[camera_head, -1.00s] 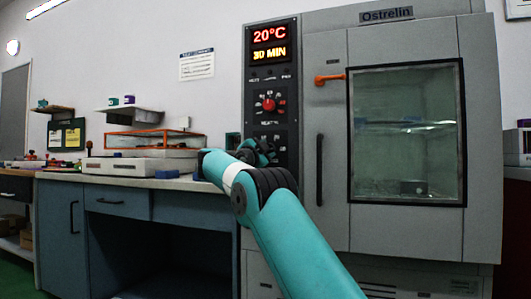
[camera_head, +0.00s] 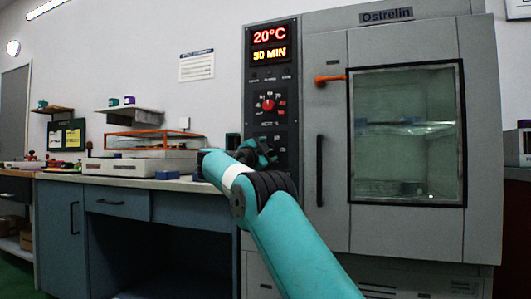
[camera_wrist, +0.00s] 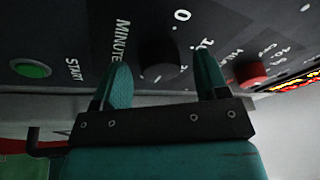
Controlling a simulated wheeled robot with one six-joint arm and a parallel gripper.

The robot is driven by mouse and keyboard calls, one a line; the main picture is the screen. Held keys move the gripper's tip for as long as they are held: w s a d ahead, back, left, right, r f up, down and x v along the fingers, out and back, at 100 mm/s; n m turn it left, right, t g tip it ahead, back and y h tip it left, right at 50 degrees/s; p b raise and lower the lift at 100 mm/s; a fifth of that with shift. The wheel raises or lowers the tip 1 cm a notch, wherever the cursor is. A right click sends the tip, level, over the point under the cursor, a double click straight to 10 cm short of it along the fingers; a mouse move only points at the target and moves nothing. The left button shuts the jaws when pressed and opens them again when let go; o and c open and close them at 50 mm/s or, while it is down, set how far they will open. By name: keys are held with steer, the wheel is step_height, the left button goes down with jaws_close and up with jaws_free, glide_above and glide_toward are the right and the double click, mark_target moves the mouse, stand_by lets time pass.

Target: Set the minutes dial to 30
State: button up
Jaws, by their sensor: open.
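The minutes dial (camera_wrist: 160,56) is a dark round knob beside the "MINUTE" lettering on the panel in the wrist view. My gripper (camera_wrist: 163,78) is open, one finger to each side of the dial; whether either finger touches it cannot be told. In the head view my gripper (camera_head: 257,152) is at the lower part of the oven's control panel (camera_head: 284,132) and hides the dial there. The display (camera_head: 269,46) reads 20°C and 30 MIN.
A red-capped knob (camera_head: 268,104) sits above my gripper and shows in the wrist view (camera_wrist: 252,73). A green START button (camera_wrist: 31,69) is at the left there. The oven door (camera_head: 407,135) is shut, with an orange handle (camera_head: 329,79). A bench (camera_head: 120,182) stands left.

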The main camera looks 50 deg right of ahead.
steer(key=shift+a, duration=0.1)
steer(key=b+v, duration=0.9)
steer(key=v, duration=0.8)
steer(key=shift+f, duration=0.15)
steer(key=shift+a, duration=0.1)
